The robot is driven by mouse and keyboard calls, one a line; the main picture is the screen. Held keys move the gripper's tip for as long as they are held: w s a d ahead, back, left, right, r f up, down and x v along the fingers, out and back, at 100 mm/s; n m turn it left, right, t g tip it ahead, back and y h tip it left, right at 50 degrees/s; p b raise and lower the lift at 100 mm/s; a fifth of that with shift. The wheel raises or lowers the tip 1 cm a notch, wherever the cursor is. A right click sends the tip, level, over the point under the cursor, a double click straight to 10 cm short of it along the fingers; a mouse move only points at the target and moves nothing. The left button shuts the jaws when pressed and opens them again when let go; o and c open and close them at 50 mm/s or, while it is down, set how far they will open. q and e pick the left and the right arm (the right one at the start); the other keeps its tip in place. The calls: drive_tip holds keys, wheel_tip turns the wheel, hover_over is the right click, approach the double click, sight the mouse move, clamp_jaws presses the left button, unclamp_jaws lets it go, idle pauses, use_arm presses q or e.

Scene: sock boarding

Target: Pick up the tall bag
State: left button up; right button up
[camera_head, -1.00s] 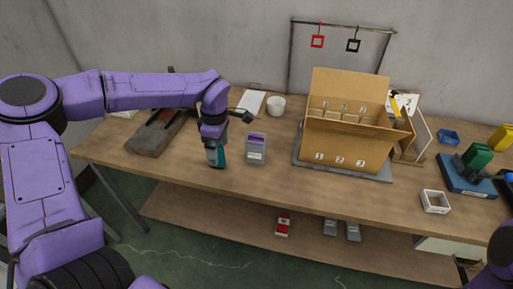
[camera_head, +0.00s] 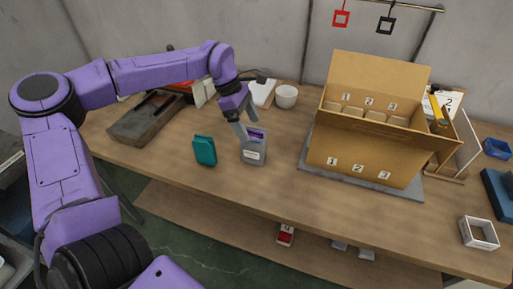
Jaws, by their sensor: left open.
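A grey bag with a purple and white label (camera_head: 254,150) stands upright near the front of the wooden table. A smaller teal packet (camera_head: 204,151) stands apart to its left. My left gripper (camera_head: 247,123) is open and empty, pointing down at the top of the grey bag. One finger overlaps the bag's left edge in the picture; whether it touches I cannot tell. The frame does not settle which one is the tall bag, but the grey one looks taller. My right gripper is not in view.
An open cardboard box with numbered compartments (camera_head: 365,161) stands on a grey mat to the right. A white bowl (camera_head: 287,97) is behind the bag. A white square tray (camera_head: 479,233) is at the right. The front strip of the table (camera_head: 300,205) is clear.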

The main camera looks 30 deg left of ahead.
sight(253, 133)
use_arm(q)
drive_tip(key=shift+x, duration=0.85)
drive_tip(key=p+x, duration=0.1)
drive_tip(key=x, duration=0.3)
drive_tip(key=shift+w+d+f, duration=0.2)
drive_tip(key=shift+f, duration=0.15)
drive_tip(key=shift+s, duration=0.1)
drive_tip(key=c, duration=1)
drive_tip(key=shift+r, duration=0.1)
drive_tip(key=shift+c, duration=0.2)
